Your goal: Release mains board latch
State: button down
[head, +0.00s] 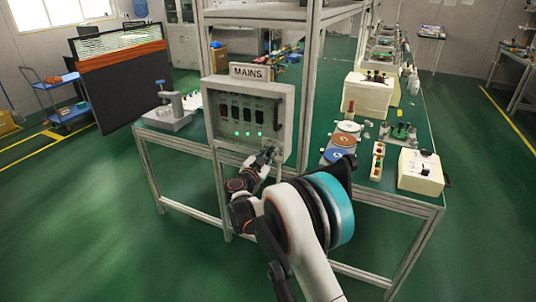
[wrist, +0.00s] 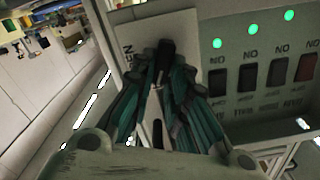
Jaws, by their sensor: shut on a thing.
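The mains board (head: 215,100) is a grey panel box under a sign reading MAINS (head: 249,72), mounted on a metal frame. In the wrist view my gripper (wrist: 163,75) is shut on a small dark part, which I take to be the latch (wrist: 165,47). It stands against a pale plate (wrist: 185,28) with partly hidden lettering ending in "EN". The fingers cover most of the latch, and its turn cannot be told. The head view hides it behind my gripper.
Dark switches (wrist: 248,77) marked "NO", upside down or turned in the wrist view, sit beside my gripper below lit green lamps (wrist: 253,29). A workbench (head: 400,195) with discs and boxes stands right of the board.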

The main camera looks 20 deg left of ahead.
jog(key=m, duration=0.8)
jog(key=f+m, duration=0.1)
jog(key=m, duration=0.3)
jog(key=shift+d+m+b, duration=0.4)
dwell(0.3)
jog(key=c, duration=1.6)
grip_release()
jog(key=shift+o, duration=0.2)
jog(key=s+a, duration=0.1)
jog(key=s, duration=1.1)
